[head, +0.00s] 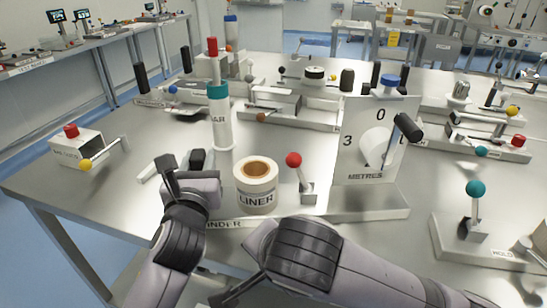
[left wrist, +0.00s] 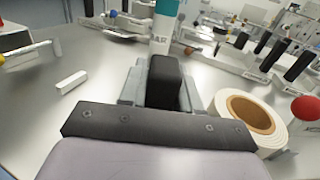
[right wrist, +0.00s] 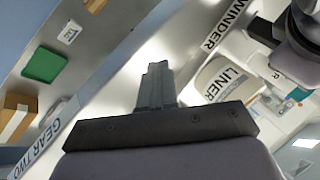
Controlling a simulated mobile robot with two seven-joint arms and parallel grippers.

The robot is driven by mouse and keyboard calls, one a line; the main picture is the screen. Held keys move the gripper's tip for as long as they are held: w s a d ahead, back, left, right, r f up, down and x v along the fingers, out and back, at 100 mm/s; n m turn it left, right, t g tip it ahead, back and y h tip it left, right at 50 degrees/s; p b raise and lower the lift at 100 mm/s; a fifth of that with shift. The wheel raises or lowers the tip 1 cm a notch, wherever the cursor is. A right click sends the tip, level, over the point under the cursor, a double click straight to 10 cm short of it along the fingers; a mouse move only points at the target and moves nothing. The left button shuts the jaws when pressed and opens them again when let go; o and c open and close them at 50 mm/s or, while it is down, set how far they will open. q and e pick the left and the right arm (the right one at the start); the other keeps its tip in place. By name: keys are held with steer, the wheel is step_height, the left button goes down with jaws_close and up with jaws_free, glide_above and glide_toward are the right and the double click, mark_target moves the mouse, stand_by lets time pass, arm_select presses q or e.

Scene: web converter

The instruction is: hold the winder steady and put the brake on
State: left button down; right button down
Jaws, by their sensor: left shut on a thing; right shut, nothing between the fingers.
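The winder is a low metal base with its label strip (head: 238,223) at the table's front edge. It carries a white roll marked LINER (head: 257,190); the roll also shows in the left wrist view (left wrist: 262,118). A lever with a red ball (head: 293,160) stands just right of the roll, leaning left; no brake label is readable. My left gripper (head: 199,163) is shut on an upright black handle (left wrist: 165,82) left of the roll. My right gripper (head: 230,293) is shut and empty, low in front of the winder. Its closed fingers show in the right wrist view (right wrist: 156,85).
A METRES dial panel (head: 362,140) with a black handle stands right of the red lever. A white and teal cylinder (head: 220,117) stands behind the left gripper. A teal-ball lever (head: 475,188) is at the right.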

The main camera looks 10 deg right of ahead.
steer(key=w+a+r+n+h, duration=0.2)
steer(key=w+a+r+n, duration=0.1)
steer(key=w+r+n, duration=0.3)
steer(key=n+g+h, duration=0.1)
steer(key=n+h, duration=0.3)
glide_toward(274, 174)
step_height(274, 174, up, 3)
steer(key=shift+a+m+h, duration=0.4)
steer(key=shift+a+h, duration=0.1)
steer(key=shift+h, duration=0.1)
steer(key=x, duration=1)
steer(key=shift+d+y, duration=0.1)
steer(key=shift+y, duration=0.2)
steer(key=shift+d+r+y, duration=0.1)
steer(key=shift+d+y, duration=0.05)
steer(key=shift+y, duration=0.15)
steer(key=shift+d+r+y, duration=0.1)
steer(key=shift+d+y, duration=0.15)
steer(key=shift+y, duration=0.25)
